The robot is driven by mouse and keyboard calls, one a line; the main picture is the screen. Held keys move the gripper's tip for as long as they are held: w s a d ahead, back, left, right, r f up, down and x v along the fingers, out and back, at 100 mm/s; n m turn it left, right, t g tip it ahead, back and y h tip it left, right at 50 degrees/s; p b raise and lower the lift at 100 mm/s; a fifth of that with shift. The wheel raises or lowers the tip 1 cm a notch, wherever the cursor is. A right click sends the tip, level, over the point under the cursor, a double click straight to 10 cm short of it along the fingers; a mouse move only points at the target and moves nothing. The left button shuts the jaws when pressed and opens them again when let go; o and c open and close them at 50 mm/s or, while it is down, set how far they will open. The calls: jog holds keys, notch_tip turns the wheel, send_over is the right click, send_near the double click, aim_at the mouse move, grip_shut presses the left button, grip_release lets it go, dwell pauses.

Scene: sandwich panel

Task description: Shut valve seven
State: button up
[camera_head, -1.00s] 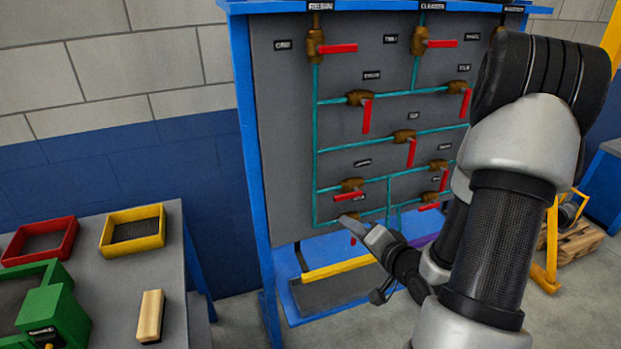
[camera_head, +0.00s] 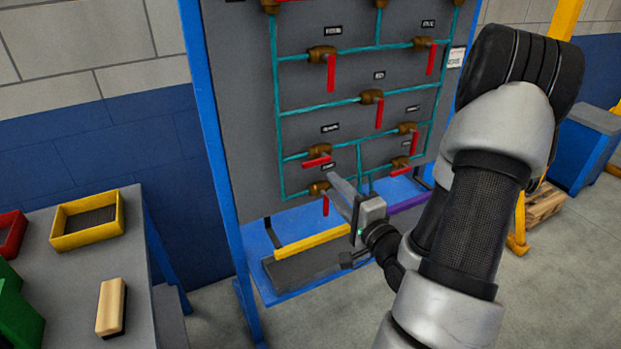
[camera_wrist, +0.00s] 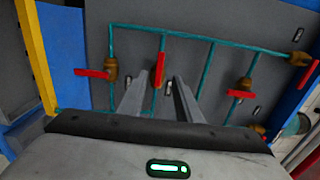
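The valve panel (camera_head: 235,120) carries several brass valves with red handles on teal pipes. Their small labels are too blurred to read, so I cannot tell which is valve seven. A lower-left valve (camera_head: 320,150) has its handle roughly level; the valve below it (camera_head: 318,188) has its handle hanging down. My gripper (camera_head: 335,178) is in front of the lower part of the panel, close to these two. In the wrist view my gripper (camera_wrist: 160,73) has its fingers apart, with a red handle (camera_wrist: 160,70) showing between the tips; contact cannot be told.
Other valves sit higher and to the right, such as the middle one (camera_head: 371,97). A blue shelf (camera_head: 262,240) with a yellow bar (camera_head: 312,242) juts out below the panel. A grey table (camera_head: 70,265) with a yellow tray (camera_head: 60,237) stands at left.

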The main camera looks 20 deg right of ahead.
aim_at(312, 165)
jog(key=w+b, duration=0.1)
jog(key=w, duration=0.3)
jog(key=w+b, duration=0.1)
jog(key=w, duration=0.3)
jog(key=w+b, duration=0.2)
jog(key=w, duration=0.2)
jog(key=shift+w+a, duration=0.2)
jog(key=shift+a, duration=0.2)
jog(key=shift+c, duration=0.2)
grip_shut()
